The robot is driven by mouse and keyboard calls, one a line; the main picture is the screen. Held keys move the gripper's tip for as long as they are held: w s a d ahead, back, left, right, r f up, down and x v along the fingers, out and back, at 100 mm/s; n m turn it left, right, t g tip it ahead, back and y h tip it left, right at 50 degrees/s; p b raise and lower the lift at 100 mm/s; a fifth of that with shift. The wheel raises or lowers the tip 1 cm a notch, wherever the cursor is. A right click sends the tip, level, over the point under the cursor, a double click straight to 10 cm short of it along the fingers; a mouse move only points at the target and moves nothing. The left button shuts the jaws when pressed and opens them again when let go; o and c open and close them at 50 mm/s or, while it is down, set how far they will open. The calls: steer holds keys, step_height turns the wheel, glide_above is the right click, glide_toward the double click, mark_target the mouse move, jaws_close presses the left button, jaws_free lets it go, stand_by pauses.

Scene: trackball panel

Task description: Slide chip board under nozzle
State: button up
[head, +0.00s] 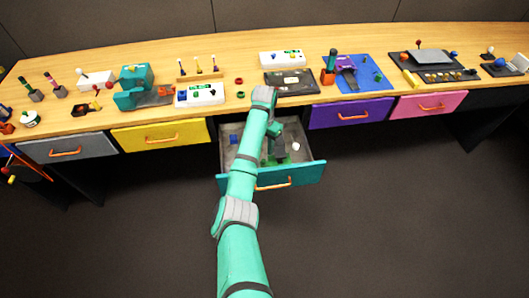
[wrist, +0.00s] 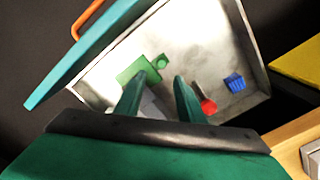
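My gripper (wrist: 158,82) is open over the open teal drawer (head: 318,172); the wrist view shows its two green fingers apart. A flat green piece (wrist: 138,72) with a small green knob lies on the drawer floor just beyond the fingertips. A grey shape (wrist: 152,106) shows between the fingers; I cannot tell if they touch it. No piece is clearly identifiable as the chip board. A teal overhanging machine (head: 135,77) stands on the table at left, and a purple one (head: 346,66) on a blue mat; I cannot tell which has the nozzle.
The drawer also holds a blue block (wrist: 234,82) and a red piece (wrist: 208,105). A dark board (head: 290,90) and white panels (head: 200,101) sit on the table above. Yellow (head: 140,138) and purple (head: 335,116) drawers beside it are shut. The floor is clear.

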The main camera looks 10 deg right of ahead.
step_height(320, 180, up, 2)
stand_by(0.6)
